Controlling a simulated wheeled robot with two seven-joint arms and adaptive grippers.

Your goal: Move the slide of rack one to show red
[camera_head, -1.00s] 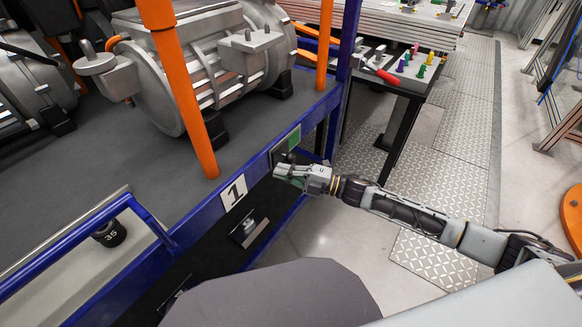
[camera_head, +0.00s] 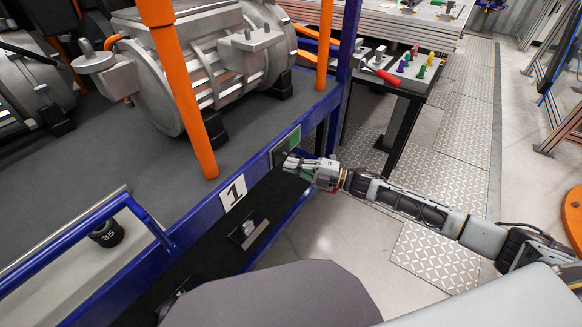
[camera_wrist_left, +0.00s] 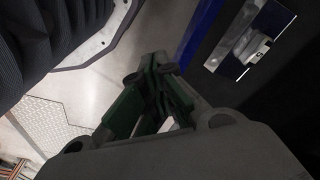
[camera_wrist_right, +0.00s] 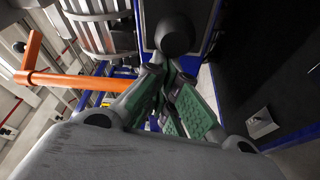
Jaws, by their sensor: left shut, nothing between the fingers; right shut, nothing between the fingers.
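Rack one's blue front beam bears a white "1" plate (camera_head: 233,193) and, to its right, the slide panel (camera_head: 288,142), which shows green. No red shows on it. My right gripper (camera_head: 287,162) is shut and empty just below and in front of the panel. In the right wrist view a dark round knob (camera_wrist_right: 174,34) stands just beyond the tips of my right gripper (camera_wrist_right: 166,64); I cannot tell whether they touch. My left gripper (camera_wrist_left: 150,68) is shut and empty in the left wrist view and is out of the head view.
An orange post (camera_head: 183,90) and a large grey motor (camera_head: 205,60) stand on the rack. A blue rail (camera_head: 75,235) juts out at the left. A table with coloured pegs (camera_head: 418,65) stands behind. The floor on the right is open.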

